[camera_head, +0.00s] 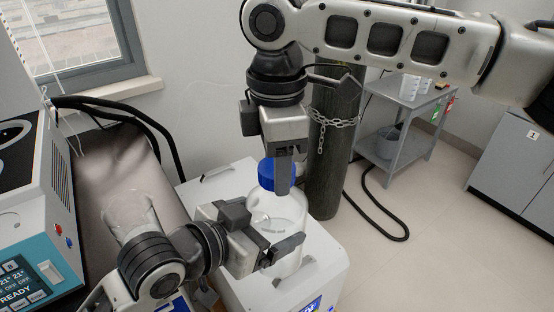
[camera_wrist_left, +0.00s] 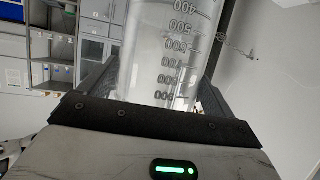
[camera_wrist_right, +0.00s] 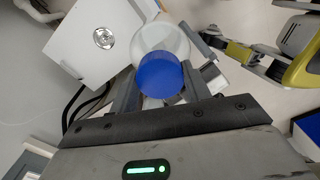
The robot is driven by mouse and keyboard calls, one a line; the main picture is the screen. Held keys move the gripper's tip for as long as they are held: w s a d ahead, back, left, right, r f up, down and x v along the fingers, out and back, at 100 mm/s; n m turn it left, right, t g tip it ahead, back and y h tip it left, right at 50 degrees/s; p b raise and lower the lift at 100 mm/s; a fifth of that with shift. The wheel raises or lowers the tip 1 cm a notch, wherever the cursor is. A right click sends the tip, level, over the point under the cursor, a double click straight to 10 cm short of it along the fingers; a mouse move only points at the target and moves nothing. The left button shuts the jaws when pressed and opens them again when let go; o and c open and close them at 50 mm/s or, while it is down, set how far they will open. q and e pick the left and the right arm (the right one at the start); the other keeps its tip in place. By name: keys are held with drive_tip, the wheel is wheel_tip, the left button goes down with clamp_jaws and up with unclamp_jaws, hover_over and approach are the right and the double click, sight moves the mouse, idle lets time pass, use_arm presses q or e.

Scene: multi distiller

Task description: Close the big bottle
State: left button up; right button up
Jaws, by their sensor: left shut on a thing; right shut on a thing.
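The big bottle (camera_head: 290,222) is clear glass and stands upright on a white box-shaped device. Its blue cap (camera_head: 268,177) is at the bottle's top. My left gripper (camera_head: 272,243) is shut on the bottle's body from the side; the glass with its printed scale (camera_wrist_left: 170,55) fills the space between the fingers in the left wrist view. My right gripper (camera_head: 285,176) points down from above and is shut on the blue cap, which also shows between its fingers in the right wrist view (camera_wrist_right: 160,75). Whether the cap is fully seated on the neck cannot be told.
The white device (camera_head: 333,273) carries the bottle. A dark gas cylinder (camera_head: 325,150) with a chain stands close behind it. A machine with a teal screen panel (camera_head: 40,275) is at the left, near a clear glass vessel (camera_head: 128,212). A grey cart (camera_head: 400,120) stands farther back.

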drive_tip(key=o, duration=1.2)
drive_tip(key=shift+c, duration=0.2)
drive_tip(key=shift+r, duration=0.1)
wheel_tip(320, 180, up, 12)
